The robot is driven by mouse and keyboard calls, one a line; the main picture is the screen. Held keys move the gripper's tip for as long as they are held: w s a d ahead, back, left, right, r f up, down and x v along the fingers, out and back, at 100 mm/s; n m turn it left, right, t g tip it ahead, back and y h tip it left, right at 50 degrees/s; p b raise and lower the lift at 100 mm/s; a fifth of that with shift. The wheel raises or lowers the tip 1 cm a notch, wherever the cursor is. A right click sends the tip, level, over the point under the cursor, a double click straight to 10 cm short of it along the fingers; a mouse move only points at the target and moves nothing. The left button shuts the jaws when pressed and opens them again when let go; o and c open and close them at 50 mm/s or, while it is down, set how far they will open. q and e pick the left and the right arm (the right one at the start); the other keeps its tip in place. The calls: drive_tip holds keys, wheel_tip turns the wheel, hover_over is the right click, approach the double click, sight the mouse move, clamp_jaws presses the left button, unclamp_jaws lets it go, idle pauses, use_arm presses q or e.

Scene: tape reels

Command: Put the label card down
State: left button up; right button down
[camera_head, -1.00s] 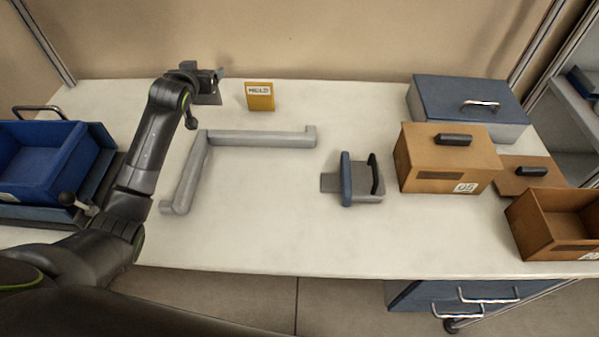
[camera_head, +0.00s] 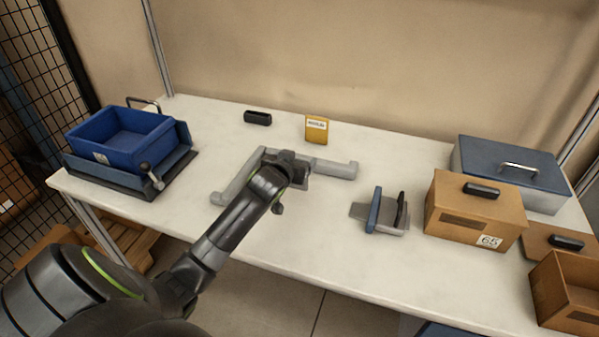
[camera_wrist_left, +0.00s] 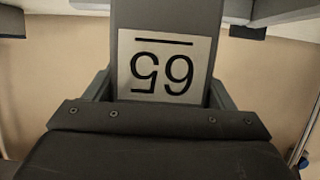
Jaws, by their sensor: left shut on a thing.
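My left gripper (camera_head: 297,168) is shut on the label card (camera_wrist_left: 163,68), a grey plate with a white patch reading 65. The number appears upside down in the left wrist view. In the head view only a small grey part of the card shows beside the jaws. The gripper and card are in front of the grey L-shaped bar (camera_head: 335,169) in the picture, covering part of its long arm. I cannot tell their height above the white table (camera_head: 300,235). My right gripper is not in view.
A yellow block (camera_head: 317,130) and a black handle (camera_head: 258,118) are at the back. A blue bin (camera_head: 105,153) stands left. A blue-and-grey holder (camera_head: 374,211), a brown box labelled 65 (camera_head: 450,210), a blue-lidded case (camera_head: 540,178) and an open brown box (camera_head: 560,300) are right.

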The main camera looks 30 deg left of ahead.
use_arm(q)
wheel_tip(320, 180, down, 4)
drive_tip(key=shift+d, duration=0.1)
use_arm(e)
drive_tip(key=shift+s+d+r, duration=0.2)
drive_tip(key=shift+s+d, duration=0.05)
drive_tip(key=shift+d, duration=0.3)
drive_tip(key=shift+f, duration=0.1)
use_arm(q)
drive_tip(key=o, duration=1)
drive_tip(key=shift+f, duration=0.15)
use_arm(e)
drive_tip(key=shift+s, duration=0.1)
